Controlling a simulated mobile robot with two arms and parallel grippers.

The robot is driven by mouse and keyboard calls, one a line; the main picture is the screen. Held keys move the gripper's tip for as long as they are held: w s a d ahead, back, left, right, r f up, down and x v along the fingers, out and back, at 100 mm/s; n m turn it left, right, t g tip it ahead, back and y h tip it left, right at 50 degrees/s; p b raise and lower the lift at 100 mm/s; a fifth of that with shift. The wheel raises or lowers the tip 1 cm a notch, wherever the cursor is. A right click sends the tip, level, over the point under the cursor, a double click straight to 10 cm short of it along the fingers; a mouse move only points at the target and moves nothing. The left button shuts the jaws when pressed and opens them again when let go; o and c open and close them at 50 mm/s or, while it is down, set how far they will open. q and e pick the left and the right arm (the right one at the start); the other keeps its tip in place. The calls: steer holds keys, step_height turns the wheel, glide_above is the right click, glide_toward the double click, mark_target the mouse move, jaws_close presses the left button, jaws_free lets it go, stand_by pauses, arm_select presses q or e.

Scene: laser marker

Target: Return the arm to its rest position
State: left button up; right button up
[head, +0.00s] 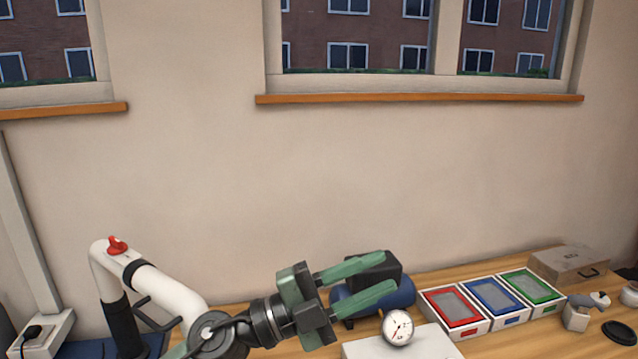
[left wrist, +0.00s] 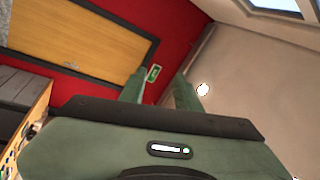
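My left arm comes in from the lower left of the head view. Its green left gripper (head: 388,272) points to the right above the table, with the two fingers apart and nothing between them. In the left wrist view the same gripper's fingers (left wrist: 160,90) stand apart, with the wall and a green sign behind the gap. The gripper is in front of a blue cylinder with a dark block and above a small round dial gauge. My right gripper is in neither view.
A wall with windows stands behind. The air above the trays is clear.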

arm_select(q)
steer(key=w+a+f+n+t+y, duration=0.3)
steer(key=a+n+t+y, duration=0.35)
steer(key=n, duration=0.25)
steer(key=w+a+f+n+t+y, duration=0.2)
steer(key=a+n+t+y, duration=0.3)
steer(key=a+n+t, duration=0.4)
steer(key=s+a+f+n+g+y, duration=0.2)
steer(key=a+f+n+g+y, duration=0.15)
steer(key=f, duration=0.45)
steer(key=s+a+f+n+g+y, duration=0.1)
steer(key=a+f+n+g+y, duration=0.1)
steer(key=a+f+n+y, duration=0.45)
steer(key=s+a+f+m+g+h, duration=0.1)
steer(key=s+f+g, duration=0.5)
steer(key=s+f, duration=0.55)
steer(key=s+a+f+g, duration=0.2)
steer(key=s+f+g, duration=0.5)
steer(key=s, duration=0.7)
step_height(320, 180, down, 33)
steer(key=s+b, duration=0.3)
steer(key=b, duration=0.1)
steer(key=s+a+f+g+b, duration=0.1)
steer(key=s+a+f+b, duration=0.1)
steer(key=s+f, duration=1.4)
step_height(320, 180, down, 2)
steer(key=shift+a+f+g+b, duration=0.1)
steer(key=shift+a+g+b, duration=0.25)
steer(key=shift+b, duration=0.4)
